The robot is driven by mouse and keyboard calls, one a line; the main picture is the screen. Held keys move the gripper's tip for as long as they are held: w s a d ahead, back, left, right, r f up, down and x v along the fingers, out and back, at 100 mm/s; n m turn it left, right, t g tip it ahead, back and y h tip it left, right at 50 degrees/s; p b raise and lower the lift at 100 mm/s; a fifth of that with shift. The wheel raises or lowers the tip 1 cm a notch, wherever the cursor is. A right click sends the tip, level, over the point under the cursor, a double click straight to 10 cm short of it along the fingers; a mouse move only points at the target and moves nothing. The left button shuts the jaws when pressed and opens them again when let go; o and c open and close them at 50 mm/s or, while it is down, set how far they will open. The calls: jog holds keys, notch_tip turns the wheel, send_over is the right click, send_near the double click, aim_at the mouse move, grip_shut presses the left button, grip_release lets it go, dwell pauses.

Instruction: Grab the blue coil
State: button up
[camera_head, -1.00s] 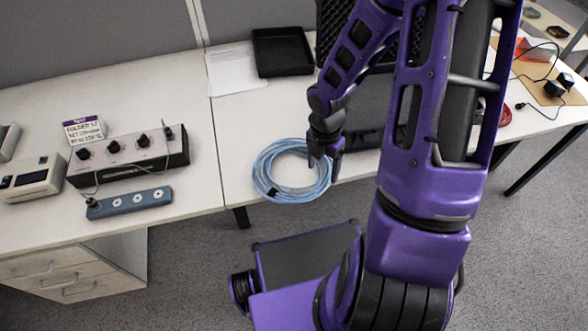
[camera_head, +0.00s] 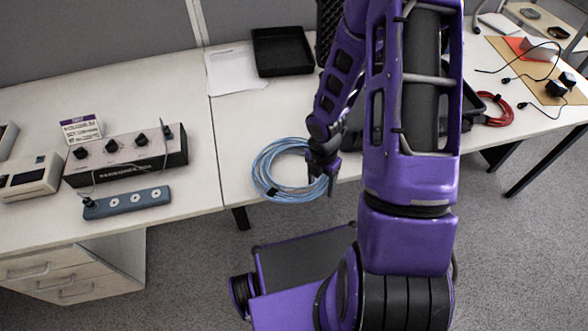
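The blue coil (camera_head: 262,172) is a loop of light blue cable with a dark tie at its lower left. It lies flat on the white table near the front edge. My gripper (camera_head: 321,186) points down at the coil's right side, with its fingers over or around the cable there. Two dark fingertips show with a small gap between them. I cannot tell whether the fingers touch the cable or how far down they reach. My purple arm hides the table to the right of the coil.
A black tray (camera_head: 282,52) and white paper (camera_head: 234,70) lie behind the coil. A control box with knobs (camera_head: 125,160) and a blue-grey socket strip (camera_head: 127,202) stand left. A red coil (camera_head: 497,110) lies at the right. The table between strip and coil is clear.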

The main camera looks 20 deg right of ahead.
grip_shut()
dwell(1.2)
